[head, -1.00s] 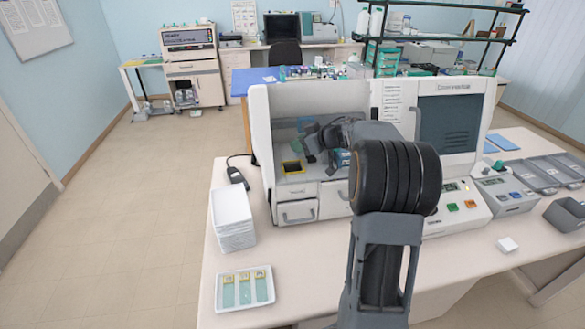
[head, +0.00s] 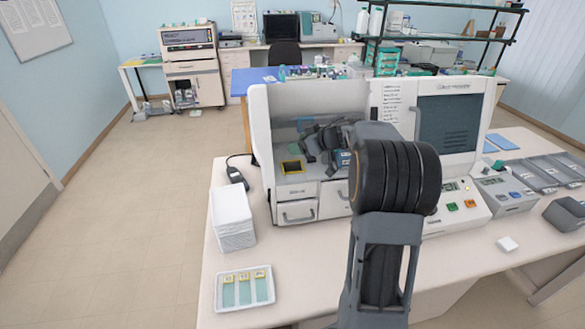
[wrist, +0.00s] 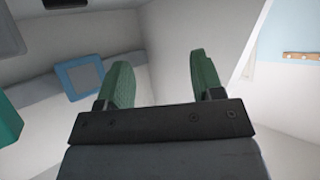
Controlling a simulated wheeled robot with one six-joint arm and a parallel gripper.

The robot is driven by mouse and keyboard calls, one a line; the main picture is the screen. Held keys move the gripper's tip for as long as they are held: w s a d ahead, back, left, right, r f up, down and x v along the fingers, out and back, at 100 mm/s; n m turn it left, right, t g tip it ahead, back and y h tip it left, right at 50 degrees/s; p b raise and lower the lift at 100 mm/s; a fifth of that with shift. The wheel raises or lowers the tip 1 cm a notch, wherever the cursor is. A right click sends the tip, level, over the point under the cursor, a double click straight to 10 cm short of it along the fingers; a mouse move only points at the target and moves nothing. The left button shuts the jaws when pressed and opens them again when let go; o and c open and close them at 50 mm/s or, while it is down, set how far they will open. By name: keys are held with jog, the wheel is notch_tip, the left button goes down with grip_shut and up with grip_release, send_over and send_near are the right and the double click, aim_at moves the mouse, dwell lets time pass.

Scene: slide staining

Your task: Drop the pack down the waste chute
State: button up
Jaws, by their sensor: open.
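The waste chute (head: 292,167) is a dark square opening with a yellow rim in the floor of the white machine's open bay. My gripper (head: 309,146) is inside the bay, a little above and right of the chute, partly covered by my own arm. In the wrist view its two green fingers (wrist: 165,82) stand apart with nothing between them. I cannot make out the pack for certain in either view. A small grey-blue block (head: 342,160) shows right of the gripper, partly hidden by my arm.
The white machine (head: 258,130) has bay walls close around my gripper. A blue-framed square (wrist: 80,77) and a teal shape (wrist: 9,122) show in the wrist view.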

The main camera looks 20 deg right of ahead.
jog(key=b+v, duration=0.1)
jog(key=v, duration=1.2)
jog(key=shift+s+r+b, duration=0.2)
jog(key=shift+s+b, duration=0.05)
jog(key=shift+b, duration=0.1)
jog(key=shift+w+d, duration=0.1)
jog(key=w+a+r+m+t+h+b, duration=0.1)
jog(key=w+a+r+m+t+h, duration=0.1)
jog(key=a+r+m+t+h, duration=0.35)
jog(key=s+a+f+g+b, duration=0.1)
jog(key=s+a+f+g, duration=0.4)
jog(key=s+a+f, duration=0.2)
jog(key=s+a+f+m+g+h, duration=0.1)
jog(key=s+a+f+g, duration=0.5)
jog(key=s+f, duration=0.5)
jog(key=s, duration=0.3)
jog(key=shift+s+a+f+b, duration=0.15)
jog(key=shift+s+a+b, duration=0.2)
jog(key=shift+s+a, duration=0.05)
jog(key=shift+m, duration=0.25)
